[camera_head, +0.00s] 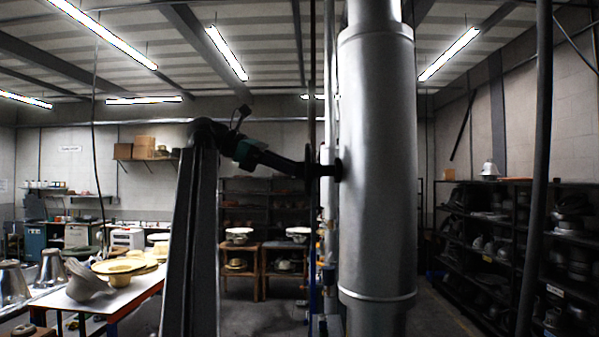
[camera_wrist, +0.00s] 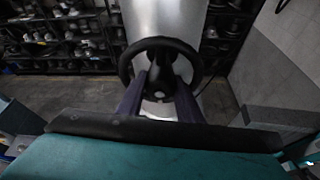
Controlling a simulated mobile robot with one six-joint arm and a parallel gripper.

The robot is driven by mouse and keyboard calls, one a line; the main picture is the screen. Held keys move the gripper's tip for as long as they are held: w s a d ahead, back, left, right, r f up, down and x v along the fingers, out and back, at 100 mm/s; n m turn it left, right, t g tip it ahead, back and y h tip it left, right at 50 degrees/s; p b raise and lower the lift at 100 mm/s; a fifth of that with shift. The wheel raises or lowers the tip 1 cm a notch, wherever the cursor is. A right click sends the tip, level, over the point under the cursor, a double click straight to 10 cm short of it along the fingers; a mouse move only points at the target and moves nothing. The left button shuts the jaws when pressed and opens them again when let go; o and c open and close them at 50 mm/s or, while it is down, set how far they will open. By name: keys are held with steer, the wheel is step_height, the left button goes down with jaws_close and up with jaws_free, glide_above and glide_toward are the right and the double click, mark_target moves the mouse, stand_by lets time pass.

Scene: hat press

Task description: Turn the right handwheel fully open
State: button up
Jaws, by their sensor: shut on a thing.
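The black handwheel (camera_wrist: 160,42) shows in the wrist view as a ring in front of the silver cylinder. Its lower part is hidden by my gripper. In the head view the handwheel (camera_head: 311,187) is nearly edge-on and dark, beside the cylinder at the end of my arm. My gripper (camera_wrist: 160,80) has its two dark fingers within the ring and is shut on the handwheel. The exact contact at the middle is too dark to make out. Only this one handwheel is clear, and its turning angle cannot be read.
The large silver cylinder (camera_head: 377,160) stands upright just right of the wheel. A dark vertical pole (camera_head: 541,150) is further right. Dark shelves (camera_head: 480,235) with hat forms line the right side. A table (camera_head: 95,298) with hats is at left. Some floor (camera_wrist: 60,92) is clear.

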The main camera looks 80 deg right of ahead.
steer(key=shift+f, duration=0.1)
steer(key=o, duration=0.8)
steer(key=shift+s+d, duration=0.1)
steer(key=shift+s, duration=0.05)
steer(key=shift+c, duration=0.2)
